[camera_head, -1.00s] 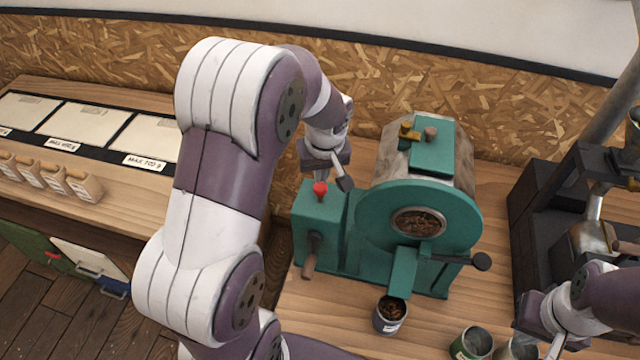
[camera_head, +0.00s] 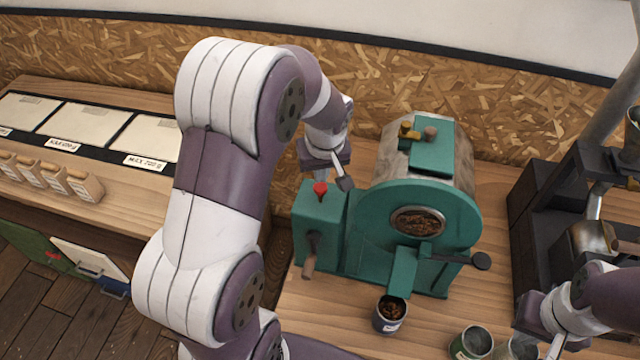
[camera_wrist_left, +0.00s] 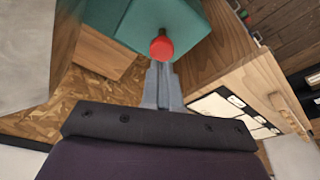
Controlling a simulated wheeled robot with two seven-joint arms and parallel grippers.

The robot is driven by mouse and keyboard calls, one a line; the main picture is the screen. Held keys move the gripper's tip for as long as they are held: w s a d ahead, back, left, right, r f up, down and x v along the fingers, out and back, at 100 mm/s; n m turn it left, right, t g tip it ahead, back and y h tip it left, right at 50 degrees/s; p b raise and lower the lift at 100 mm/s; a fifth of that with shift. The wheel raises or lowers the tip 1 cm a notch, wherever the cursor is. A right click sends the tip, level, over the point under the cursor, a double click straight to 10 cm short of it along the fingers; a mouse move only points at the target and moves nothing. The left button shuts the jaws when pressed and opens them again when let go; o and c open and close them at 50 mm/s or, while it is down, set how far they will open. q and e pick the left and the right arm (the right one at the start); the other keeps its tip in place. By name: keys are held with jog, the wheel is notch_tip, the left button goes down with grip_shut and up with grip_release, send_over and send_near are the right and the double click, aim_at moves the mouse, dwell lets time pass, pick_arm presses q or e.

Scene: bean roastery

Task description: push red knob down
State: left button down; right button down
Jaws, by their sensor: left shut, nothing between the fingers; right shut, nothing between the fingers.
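The red knob (camera_head: 320,189) stands on top of the box at the left of the green roaster (camera_head: 420,215). In the left wrist view the knob (camera_wrist_left: 162,48) shows round and red on the green box top, right at the fingertips. My left gripper (camera_head: 322,176) is shut and empty, pointing down at the knob from above and behind. Its shut fingers (camera_wrist_left: 162,68) overlap the knob's edge in the wrist view; I cannot tell whether they touch it. My right gripper (camera_head: 545,345) is low at the right, near the small tins, its fingertips partly cut off by the frame edge.
A tin with beans (camera_head: 390,314) stands under the roaster's chute. An open green tin (camera_head: 472,343) stands at the front edge of view. A dark machine (camera_head: 560,215) stands at the right. A counter with labelled bins (camera_head: 70,120) is at the left.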

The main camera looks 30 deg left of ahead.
aim_at(320, 187)
pick_arm(q)
jog(key=shift+f, duration=0.15)
jog(key=shift+f+b, duration=1.8)
jog(key=shift+f, duration=0.15)
notch_tip(320, 187, up, 8)
jog(key=p, duration=0.6)
jog(key=shift+r+p, duration=0.2)
jog(key=shift+p, duration=0.1)
jog(key=shift+f, duration=0.1)
